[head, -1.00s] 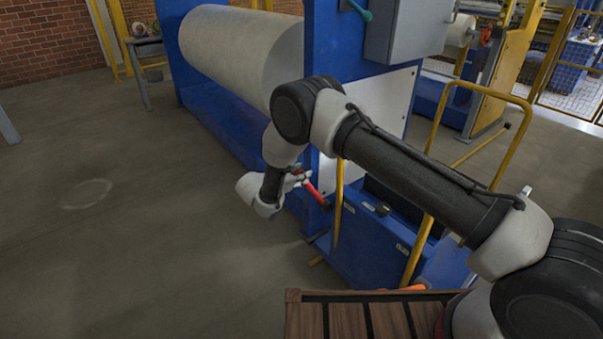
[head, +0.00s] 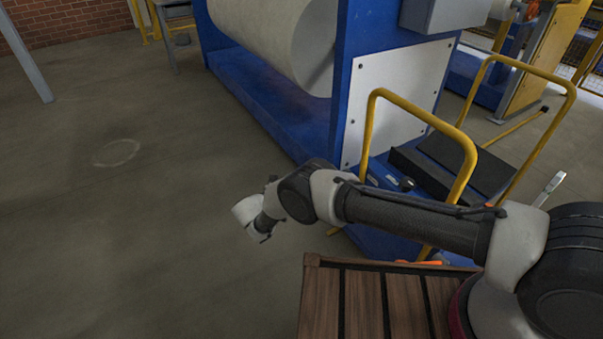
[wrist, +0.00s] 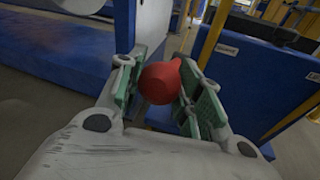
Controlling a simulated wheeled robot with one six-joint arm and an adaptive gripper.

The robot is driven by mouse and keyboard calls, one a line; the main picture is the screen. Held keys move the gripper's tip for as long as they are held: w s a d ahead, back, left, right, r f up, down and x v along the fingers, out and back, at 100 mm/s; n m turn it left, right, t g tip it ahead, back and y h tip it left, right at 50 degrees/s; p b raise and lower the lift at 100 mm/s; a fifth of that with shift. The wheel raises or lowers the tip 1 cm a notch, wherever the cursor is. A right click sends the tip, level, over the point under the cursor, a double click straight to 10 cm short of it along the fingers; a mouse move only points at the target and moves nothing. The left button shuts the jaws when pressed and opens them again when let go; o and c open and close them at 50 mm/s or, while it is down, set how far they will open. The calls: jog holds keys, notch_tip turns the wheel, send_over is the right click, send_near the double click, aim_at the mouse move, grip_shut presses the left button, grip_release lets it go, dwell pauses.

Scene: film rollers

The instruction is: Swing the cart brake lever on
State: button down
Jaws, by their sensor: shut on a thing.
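The red grip of the brake lever (wrist: 160,84) sits between the green-padded fingers of my gripper (wrist: 158,72) in the wrist view. My gripper is shut on it. The rest of the lever is hidden behind the grip and fingers. In the head view my wrist (head: 258,218) is low beside the cart's left side, and my arm hides the fingers and the lever. The blue cart (head: 375,243) has yellow rails (head: 468,165) and also shows at the right of the wrist view (wrist: 255,85).
A blue machine frame (head: 335,110) with a large pale roll (head: 275,40) stands behind the cart. A brown slatted deck (head: 385,305) lies below my arm. The grey floor at the left is clear.

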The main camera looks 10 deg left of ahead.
jog(key=shift+s+a+f, duration=0.1)
jog(key=shift+a+f, duration=0.05)
jog(key=shift+f, duration=0.25)
jog(key=shift+s+a+f, duration=0.1)
jog(key=shift+f, duration=0.3)
jog(key=c, duration=1)
grip_release()
jog(key=shift+o, duration=0.2)
jog(key=shift+r, duration=0.1)
notch_tip(320, 180, up, 10)
jog(key=shift+f, duration=0.2)
